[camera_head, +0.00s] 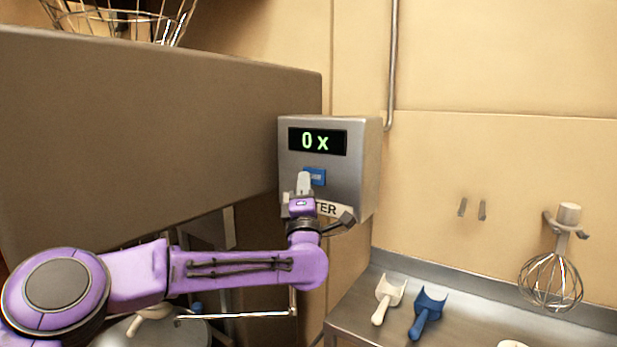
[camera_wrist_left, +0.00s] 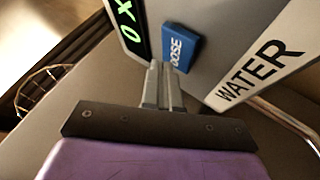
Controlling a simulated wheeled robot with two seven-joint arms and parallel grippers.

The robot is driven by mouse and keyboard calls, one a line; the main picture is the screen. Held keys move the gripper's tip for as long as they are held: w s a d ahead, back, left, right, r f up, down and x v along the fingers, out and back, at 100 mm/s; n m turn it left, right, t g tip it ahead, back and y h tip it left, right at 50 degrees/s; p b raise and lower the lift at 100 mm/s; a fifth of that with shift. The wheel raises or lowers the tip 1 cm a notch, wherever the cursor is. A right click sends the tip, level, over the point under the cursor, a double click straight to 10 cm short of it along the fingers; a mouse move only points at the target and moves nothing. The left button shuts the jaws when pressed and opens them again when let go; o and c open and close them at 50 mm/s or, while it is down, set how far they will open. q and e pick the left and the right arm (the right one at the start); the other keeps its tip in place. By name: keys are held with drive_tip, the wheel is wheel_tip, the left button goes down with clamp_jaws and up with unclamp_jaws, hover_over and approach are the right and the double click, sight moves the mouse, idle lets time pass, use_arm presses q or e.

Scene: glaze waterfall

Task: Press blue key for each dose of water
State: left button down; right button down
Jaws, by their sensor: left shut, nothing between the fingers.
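The metal water dispenser box (camera_head: 360,160) is on the wall, with a display (camera_head: 317,141) reading "0 x". The blue key (camera_head: 315,176) sits below the display; in the left wrist view the blue key (camera_wrist_left: 181,47) reads "DOSE". A "WATER" label (camera_wrist_left: 262,58) is beside it. My left gripper (camera_head: 304,180) is shut and empty, its fingertips just in front of the box near the key. In the left wrist view the fingertips (camera_wrist_left: 162,66) are close to the key's edge; I cannot tell whether they touch it. My right gripper is not in view.
A white scoop (camera_head: 387,300) and a blue scoop (camera_head: 428,312) lie on the steel counter (camera_head: 465,322) at the lower right. A whisk (camera_head: 552,275) hangs on the wall. A large brown panel (camera_head: 150,130) stands left of the box. A vertical pipe (camera_head: 392,70) runs above the box.

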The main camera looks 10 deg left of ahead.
use_arm(q)
drive_tip(key=shift+w+d, duration=0.15)
drive_tip(key=shift+w+d, duration=0.15)
drive_tip(key=shift+w, duration=0.4)
idle(0.7)
drive_tip(key=shift+s+f+b, duration=0.1)
drive_tip(key=shift+s+b, duration=0.4)
drive_tip(key=shift+b, duration=0.2)
drive_tip(key=shift+s+a, duration=0.25)
drive_tip(key=shift+s, duration=0.15)
